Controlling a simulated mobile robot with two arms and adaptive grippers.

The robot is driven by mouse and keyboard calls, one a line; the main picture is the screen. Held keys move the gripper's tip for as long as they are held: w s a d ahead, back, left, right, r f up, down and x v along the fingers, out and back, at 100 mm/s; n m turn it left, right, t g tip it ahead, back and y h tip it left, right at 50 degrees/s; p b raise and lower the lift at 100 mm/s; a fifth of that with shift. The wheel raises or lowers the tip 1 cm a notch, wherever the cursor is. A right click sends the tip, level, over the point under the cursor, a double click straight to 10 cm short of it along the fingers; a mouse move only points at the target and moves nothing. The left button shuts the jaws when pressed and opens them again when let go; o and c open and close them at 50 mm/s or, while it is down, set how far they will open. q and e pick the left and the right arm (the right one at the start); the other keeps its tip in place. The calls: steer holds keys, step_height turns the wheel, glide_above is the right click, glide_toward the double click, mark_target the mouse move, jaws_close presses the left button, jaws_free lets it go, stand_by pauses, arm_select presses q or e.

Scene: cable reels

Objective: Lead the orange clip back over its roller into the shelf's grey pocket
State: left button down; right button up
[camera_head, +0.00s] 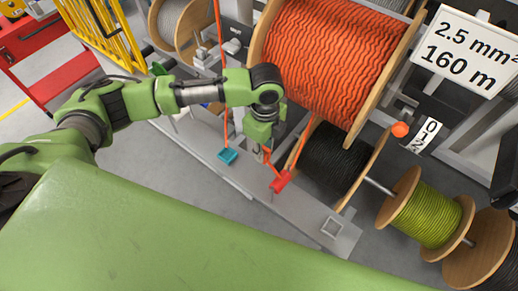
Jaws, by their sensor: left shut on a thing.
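The orange-red clip (281,181) hangs at the end of an orange cable (301,146) that comes down from the big orange reel (338,60). My left gripper (262,155) points down just left of the clip. It is shut on an orange piece that runs down to the clip; the fingers partly hide the hold. The grey shelf (302,214) runs below. A square grey pocket (332,227) is at its right end, right of and below the clip. I cannot make out which part is the clip's roller. My right gripper is not in view.
A teal clip (228,156) sits over the shelf on another orange cable, left of my gripper. A black reel (335,155) and a yellow-green reel (426,215) stand to the right. An orange knob (400,129) sticks out by the big reel. Grey floor lies around the shelf.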

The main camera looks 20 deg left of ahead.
arm_select(q)
steer(key=s+d+b, duration=0.3)
steer(key=s+d, duration=0.1)
steer(key=d, duration=0.9)
steer(key=shift+s+d+b, duration=0.15)
steer(key=shift+d+b, duration=0.15)
steer(key=shift+b, duration=0.1)
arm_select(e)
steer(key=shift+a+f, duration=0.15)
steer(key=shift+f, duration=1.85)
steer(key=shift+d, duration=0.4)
